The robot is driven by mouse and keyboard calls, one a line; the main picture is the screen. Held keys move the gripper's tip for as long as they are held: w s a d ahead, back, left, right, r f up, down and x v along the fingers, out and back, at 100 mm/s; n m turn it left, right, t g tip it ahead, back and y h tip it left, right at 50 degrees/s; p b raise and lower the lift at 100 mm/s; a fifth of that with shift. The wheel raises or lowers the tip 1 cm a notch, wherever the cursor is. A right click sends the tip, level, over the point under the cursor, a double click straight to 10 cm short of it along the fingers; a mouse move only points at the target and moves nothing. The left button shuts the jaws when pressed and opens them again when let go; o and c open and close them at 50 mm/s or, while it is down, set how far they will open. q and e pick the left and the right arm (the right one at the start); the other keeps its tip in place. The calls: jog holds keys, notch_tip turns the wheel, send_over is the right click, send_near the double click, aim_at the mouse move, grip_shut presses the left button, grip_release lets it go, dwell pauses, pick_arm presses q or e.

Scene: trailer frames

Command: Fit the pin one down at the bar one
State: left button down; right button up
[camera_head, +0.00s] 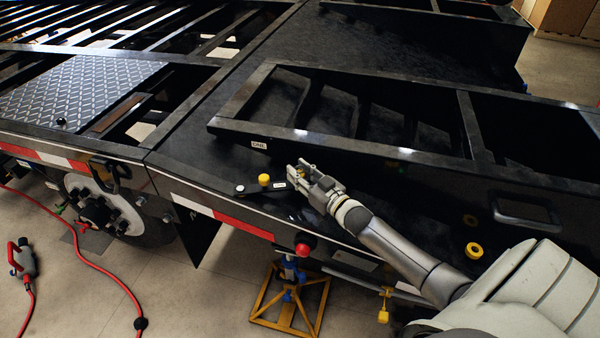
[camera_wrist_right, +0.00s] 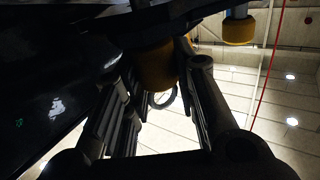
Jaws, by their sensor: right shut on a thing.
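My right gripper (camera_head: 306,172) reaches in from the lower right over the black trailer deck and is shut. In the right wrist view a yellow-brown round pin head (camera_wrist_right: 155,68) sits between its fingers, with a thin ring (camera_wrist_right: 165,97) by it. In the head view the fingers mostly hide this pin. Just left of the fingers, a dark bar (camera_head: 246,189) with a small white label lies at the deck's edge. A yellow knob (camera_head: 264,180) stands at this bar. I cannot tell which label is which. My left gripper is out of view.
A raised black frame (camera_head: 290,134) with slanted ribs stands behind the gripper. A red light (camera_head: 302,249) projects from the trailer's side, above a yellow jack stand (camera_head: 285,318). A yellow ring (camera_head: 474,250) sits at right. A red hose (camera_head: 92,262) lies on the floor at left.

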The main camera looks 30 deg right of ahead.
jog(key=o, duration=1.1)
jog(key=shift+s, duration=0.1)
jog(key=shift+s+f, duration=0.1)
jog(key=shift+s, duration=0.5)
jog(key=s, duration=0.3)
jog(key=s+d, duration=0.1)
jog(key=s, duration=0.6)
jog(key=shift+s+d, duration=0.2)
jog(key=shift+s, duration=0.1)
